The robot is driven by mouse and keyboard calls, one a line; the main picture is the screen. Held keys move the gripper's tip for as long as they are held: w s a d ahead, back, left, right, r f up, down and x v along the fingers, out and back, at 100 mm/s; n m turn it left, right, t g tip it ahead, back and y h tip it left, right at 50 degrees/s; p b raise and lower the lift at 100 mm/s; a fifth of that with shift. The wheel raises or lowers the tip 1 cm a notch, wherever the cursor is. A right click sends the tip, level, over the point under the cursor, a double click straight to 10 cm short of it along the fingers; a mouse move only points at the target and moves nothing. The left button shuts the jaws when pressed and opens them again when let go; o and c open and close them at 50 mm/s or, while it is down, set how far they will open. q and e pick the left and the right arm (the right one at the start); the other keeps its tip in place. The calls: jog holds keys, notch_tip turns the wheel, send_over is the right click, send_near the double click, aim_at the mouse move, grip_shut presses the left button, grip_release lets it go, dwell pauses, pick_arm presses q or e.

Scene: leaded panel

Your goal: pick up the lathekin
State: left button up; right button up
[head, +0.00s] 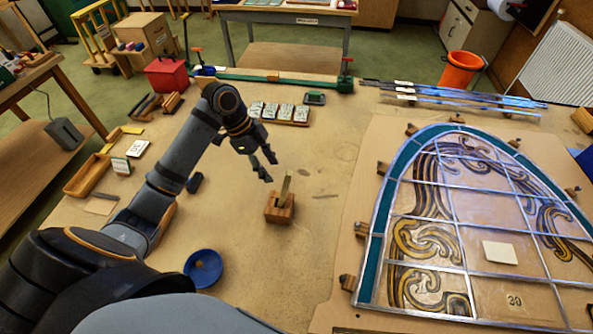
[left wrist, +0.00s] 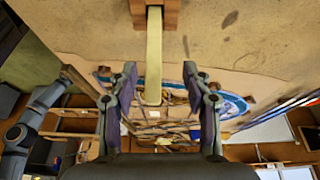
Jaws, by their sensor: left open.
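The lathekin (head: 286,186) is a flat, yellowish strip standing upright, slightly tilted, in a small wooden block (head: 280,209) on the bench. My left gripper (head: 270,168) is open and empty, just behind and to the left of the lathekin's top in the head view. In the left wrist view the lathekin (left wrist: 154,58) runs down from the block (left wrist: 168,14), and its free end appears between the two open fingers (left wrist: 160,72). Neither finger appears to touch it. Its lower end is hidden in the block. My right gripper is not in view.
A leaded panel (head: 372,262) on a board fills the right of the bench. A blue bowl (head: 203,268) stands front left of the block. A tray of small pieces (head: 279,112) lies behind my arm. An orange bin (head: 460,70) is farther back. Bare bench surrounds the block.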

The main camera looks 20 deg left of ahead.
aim_at(283, 189)
pick_arm(q)
jog(key=p+x, duration=0.1)
jog(key=x, duration=0.2)
jog(key=p+x, duration=0.2)
jog(key=x, duration=0.1)
jog(key=s+p+x, duration=0.1)
jog(key=x, duration=0.1)
jog(key=shift+d+f, duration=0.3)
jog(key=shift+d, duration=0.2)
jog(key=shift+w+d+f, duration=0.15)
jog(key=shift+f, duration=0.3)
grip_shut()
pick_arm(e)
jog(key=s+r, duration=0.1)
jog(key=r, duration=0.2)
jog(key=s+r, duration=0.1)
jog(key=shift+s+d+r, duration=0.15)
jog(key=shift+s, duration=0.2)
